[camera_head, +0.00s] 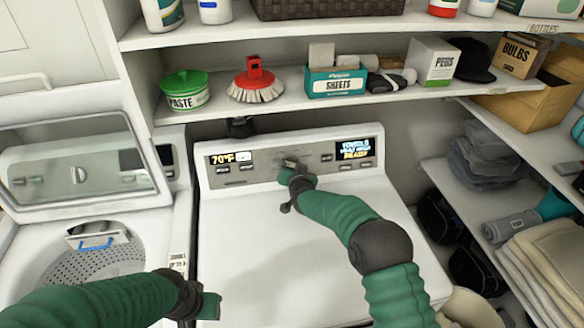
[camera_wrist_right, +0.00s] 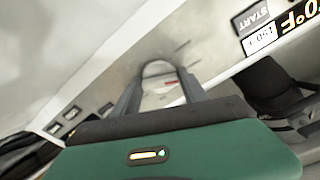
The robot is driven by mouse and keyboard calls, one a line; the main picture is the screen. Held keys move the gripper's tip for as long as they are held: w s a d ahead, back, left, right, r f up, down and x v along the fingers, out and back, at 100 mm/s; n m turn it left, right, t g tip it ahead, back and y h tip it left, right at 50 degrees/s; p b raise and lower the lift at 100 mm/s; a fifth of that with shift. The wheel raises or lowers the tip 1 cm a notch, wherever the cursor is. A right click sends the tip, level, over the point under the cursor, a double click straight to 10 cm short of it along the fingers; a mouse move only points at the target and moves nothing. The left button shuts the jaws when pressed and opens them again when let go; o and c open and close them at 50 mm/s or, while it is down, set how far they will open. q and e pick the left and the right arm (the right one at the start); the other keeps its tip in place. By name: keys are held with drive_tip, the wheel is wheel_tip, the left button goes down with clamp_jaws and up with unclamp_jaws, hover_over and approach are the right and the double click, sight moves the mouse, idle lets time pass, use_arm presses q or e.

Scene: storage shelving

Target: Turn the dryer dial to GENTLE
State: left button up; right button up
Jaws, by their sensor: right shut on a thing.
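The dryer (camera_head: 300,225) is white, with a raised control panel (camera_head: 222,180) at its back. The dial (camera_head: 290,162) is at the panel's middle, mostly hidden behind my right gripper (camera_head: 290,168). In the right wrist view the dial (camera_wrist_right: 160,88) lies between the two fingers of my right gripper (camera_wrist_right: 158,82), which is shut on it. A small red mark shows on the dial. The words around the dial are too small to read. My left gripper (camera_head: 212,306) is low at the left front, away from the dial; its jaws are not clear.
A washer (camera_head: 90,235) with its lid up stands to the left. A shelf (camera_head: 215,107) above the dryer holds a paste tub (camera_head: 184,90), a red brush (camera_head: 255,82) and a sheets box (camera_head: 335,82). Folded towels (camera_head: 545,265) lie on the right shelving. The dryer top is clear.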

use_arm(q)
drive_tip(key=shift+f, duration=0.15)
use_arm(e)
drive_tip(key=shift+f, duration=0.1)
use_arm(q)
drive_tip(key=shift+f+b, duration=0.25)
drive_tip(key=shift+b, duration=0.1)
use_arm(e)
drive_tip(key=shift+m, duration=0.8)
use_arm(q)
drive_tip(key=shift+f+b, duration=0.3)
use_arm(e)
drive_tip(key=shift+m, duration=1.2)
use_arm(q)
drive_tip(key=shift+f, duration=0.15)
use_arm(e)
drive_tip(key=shift+m+h, duration=0.3)
drive_tip(key=shift+m, duration=2)
drive_tip(key=o, duration=1.3)
drive_tip(key=shift+o, duration=0.2)
